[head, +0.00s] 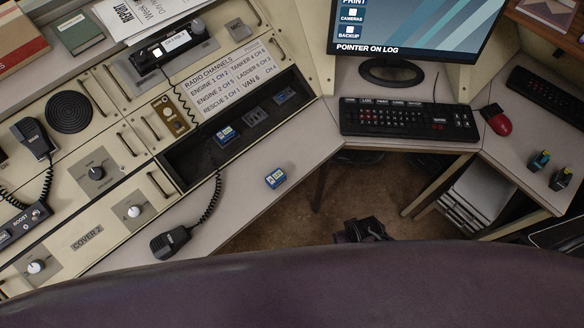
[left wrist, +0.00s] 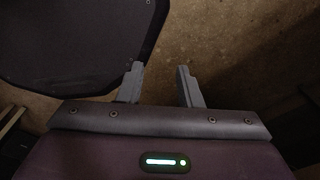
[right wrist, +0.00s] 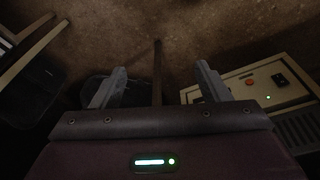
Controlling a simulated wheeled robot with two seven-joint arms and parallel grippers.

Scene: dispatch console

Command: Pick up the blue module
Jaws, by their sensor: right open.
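A small blue module (head: 275,177) with a pale label lies on the grey desk edge in the head view, in front of the console. A second blue module (head: 227,136) sits in the dark recessed bay (head: 190,160). My left gripper (left wrist: 160,69) shows in the left wrist view, fingers apart and empty, over brown floor. My right gripper (right wrist: 161,68) shows in the right wrist view, fingers apart and empty, also above floor. Neither wrist view shows a blue module. I cannot make out either gripper for sure in the head view.
A handheld microphone (head: 169,243) on a coiled cord lies left of the loose module. A keyboard (head: 409,120), monitor (head: 400,35) and red mouse (head: 496,120) stand right. Bare desk surrounds the loose module; its edge is close.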

